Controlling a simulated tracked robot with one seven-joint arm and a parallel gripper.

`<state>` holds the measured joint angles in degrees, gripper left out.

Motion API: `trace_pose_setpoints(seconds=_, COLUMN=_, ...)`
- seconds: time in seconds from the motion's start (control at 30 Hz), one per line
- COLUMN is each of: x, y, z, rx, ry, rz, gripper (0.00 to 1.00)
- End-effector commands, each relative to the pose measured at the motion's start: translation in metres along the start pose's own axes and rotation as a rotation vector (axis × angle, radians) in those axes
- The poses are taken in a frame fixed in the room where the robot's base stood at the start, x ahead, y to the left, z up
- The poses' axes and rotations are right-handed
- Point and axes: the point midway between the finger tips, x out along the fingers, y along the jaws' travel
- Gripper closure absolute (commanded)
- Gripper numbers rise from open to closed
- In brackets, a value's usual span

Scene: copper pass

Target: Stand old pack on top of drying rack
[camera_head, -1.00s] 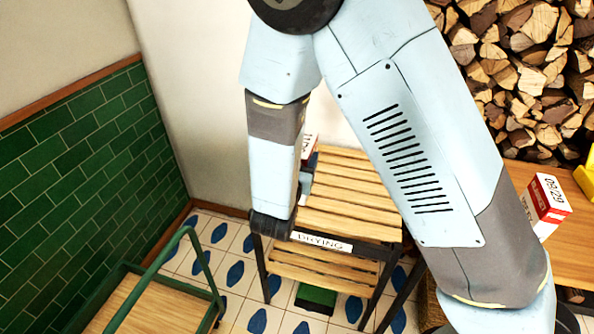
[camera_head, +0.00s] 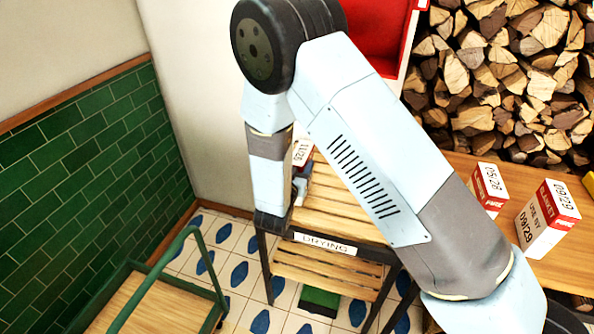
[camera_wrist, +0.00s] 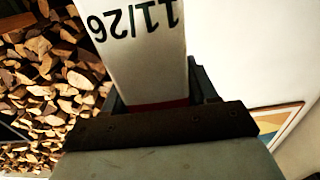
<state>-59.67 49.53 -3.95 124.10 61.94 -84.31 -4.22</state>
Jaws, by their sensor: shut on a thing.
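The old pack, a white carton marked 11/26 (camera_head: 302,152), shows partly behind my arm in the head view, at the far left of the drying rack (camera_head: 345,213). It fills the top middle of the wrist view (camera_wrist: 137,50), with a red band near the jaws. My gripper (camera_head: 301,188) is shut on it; the fingers also show beside it in the wrist view (camera_wrist: 160,95). The rack is dark-framed with wooden slats and a DRYING label. The slatted top that shows is bare. My arm hides part of it, and I cannot tell whether the pack touches the slats.
Two other packs, marked 05/28 (camera_head: 489,188) and 09/29 (camera_head: 548,218), stand on the wooden table (camera_head: 460,165) at right. Stacked firewood (camera_head: 500,80) is behind it. A green-framed cart (camera_head: 150,300) stands front left. A red object (camera_head: 378,35) is at the top.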

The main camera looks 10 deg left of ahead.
Motion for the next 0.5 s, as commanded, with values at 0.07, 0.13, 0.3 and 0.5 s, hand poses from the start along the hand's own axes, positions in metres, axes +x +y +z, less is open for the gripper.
trace_pose_setpoints(seconds=0.07, x=0.000, y=0.000, z=0.010, rx=-0.001, ry=0.001, rz=0.000, gripper=1.00)
trace_pose_setpoints(seconds=0.13, x=0.000, y=0.000, z=0.016, rx=0.000, ry=0.002, rz=0.000, gripper=1.00)
trace_pose_setpoints(seconds=0.3, x=0.000, y=0.000, z=0.019, rx=0.002, ry=0.002, rz=0.000, gripper=1.00)
trace_pose_setpoints(seconds=0.5, x=0.000, y=0.000, z=0.020, rx=0.001, ry=0.002, rz=0.000, gripper=1.00)
